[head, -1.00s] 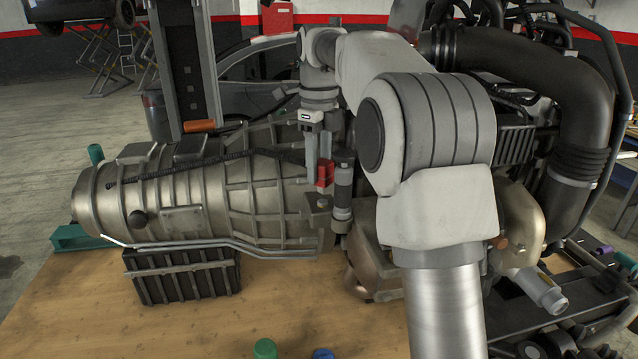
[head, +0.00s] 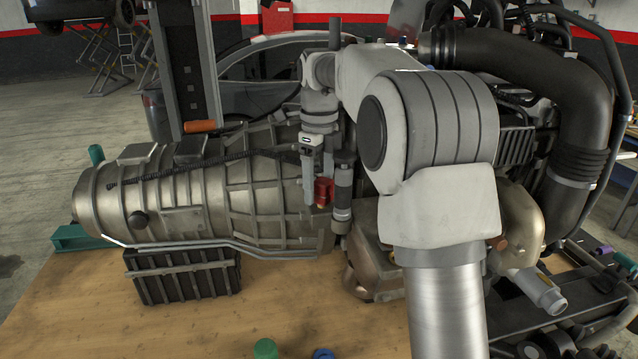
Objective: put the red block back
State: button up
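The small red block (head: 323,191) is in the middle of the head view, low between the fingers of my gripper (head: 317,183). My gripper points down and appears shut on the block; the left finger shows beside it. The block is at the right end of the ribbed metal gearbox housing (head: 250,190), just left of a dark upright cylinder (head: 343,190). It covers the small bracket below it. I cannot tell whether the block touches the housing.
The engine with a thick black hose (head: 575,130) fills the right side. A black ribbed box (head: 183,277) sits under the housing on the wooden table (head: 90,310). A green cap (head: 265,348) and a blue ring (head: 323,353) lie at the front edge. The left front tabletop is clear.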

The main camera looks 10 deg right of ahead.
aim_at(322, 181)
jog(key=shift+f+b, duration=0.1)
jog(key=shift+b, duration=0.2)
notch_tip(322, 181, up, 18)
jog(key=p, duration=0.3)
jog(key=shift+s+d+f, duration=0.2)
jog(key=shift+s+d, duration=0.05)
jog(key=shift+s, duration=0.2)
